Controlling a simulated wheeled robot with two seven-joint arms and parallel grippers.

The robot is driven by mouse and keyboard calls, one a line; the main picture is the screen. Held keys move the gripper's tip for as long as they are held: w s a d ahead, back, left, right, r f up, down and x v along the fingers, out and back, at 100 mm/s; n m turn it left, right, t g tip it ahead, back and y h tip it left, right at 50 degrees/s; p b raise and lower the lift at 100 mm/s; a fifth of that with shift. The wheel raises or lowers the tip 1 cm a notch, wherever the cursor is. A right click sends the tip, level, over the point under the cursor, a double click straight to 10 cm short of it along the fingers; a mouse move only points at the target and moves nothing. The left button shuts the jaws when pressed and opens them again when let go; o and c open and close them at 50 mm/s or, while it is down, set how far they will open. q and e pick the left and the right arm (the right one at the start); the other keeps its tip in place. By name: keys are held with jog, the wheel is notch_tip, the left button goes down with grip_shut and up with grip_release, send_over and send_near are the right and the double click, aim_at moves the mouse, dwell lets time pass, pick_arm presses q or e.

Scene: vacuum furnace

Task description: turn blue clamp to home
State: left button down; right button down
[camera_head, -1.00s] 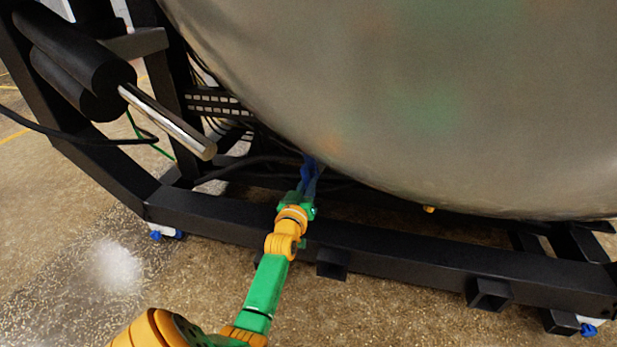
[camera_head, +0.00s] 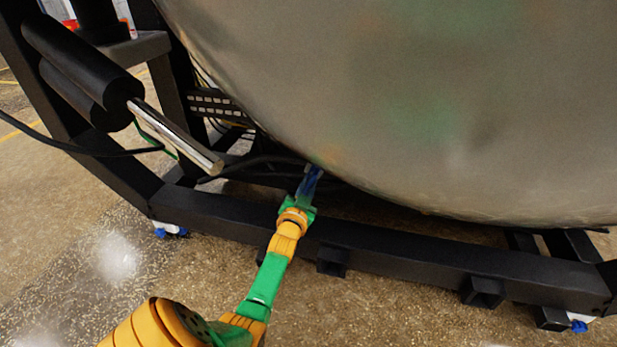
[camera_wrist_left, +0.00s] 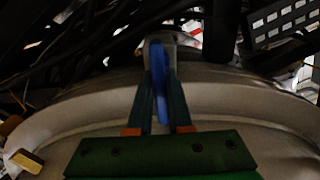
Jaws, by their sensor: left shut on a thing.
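The blue clamp (camera_wrist_left: 159,82) shows in the left wrist view as a slim blue bar between the two fingers of my left gripper (camera_wrist_left: 162,90). The gripper is shut on it. In the head view, my left gripper (camera_head: 306,190) reaches under the furnace's rounded edge, and a small blue part of the clamp (camera_head: 313,178) shows at its tip. The clamp's far end and its mount are mostly hidden by the vessel and fingers. My right gripper is not in view.
The large metal furnace vessel (camera_head: 430,100) overhangs the gripper closely. A black frame beam (camera_head: 400,255) runs beneath my left arm. A black cylinder with a shiny rod (camera_head: 178,138) stands at left. Cables and dark frame parts crowd the area beyond the clamp. Floor is open in front.

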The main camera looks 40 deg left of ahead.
aim_at(307, 188)
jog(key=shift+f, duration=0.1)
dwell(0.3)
pick_arm(q)
jog(key=c, duration=0.8)
grip_release()
jog(key=shift+c, duration=0.2)
jog(key=shift+s, duration=0.1)
jog(key=p+v, duration=0.3)
jog(key=v, duration=0.2)
jog(key=shift+s+d+r, duration=0.15)
jog(key=shift+s+d, duration=0.1)
jog(key=shift+s, duration=0.05)
jog(key=shift+s+d, duration=0.25)
jog(key=shift+s, duration=0.3)
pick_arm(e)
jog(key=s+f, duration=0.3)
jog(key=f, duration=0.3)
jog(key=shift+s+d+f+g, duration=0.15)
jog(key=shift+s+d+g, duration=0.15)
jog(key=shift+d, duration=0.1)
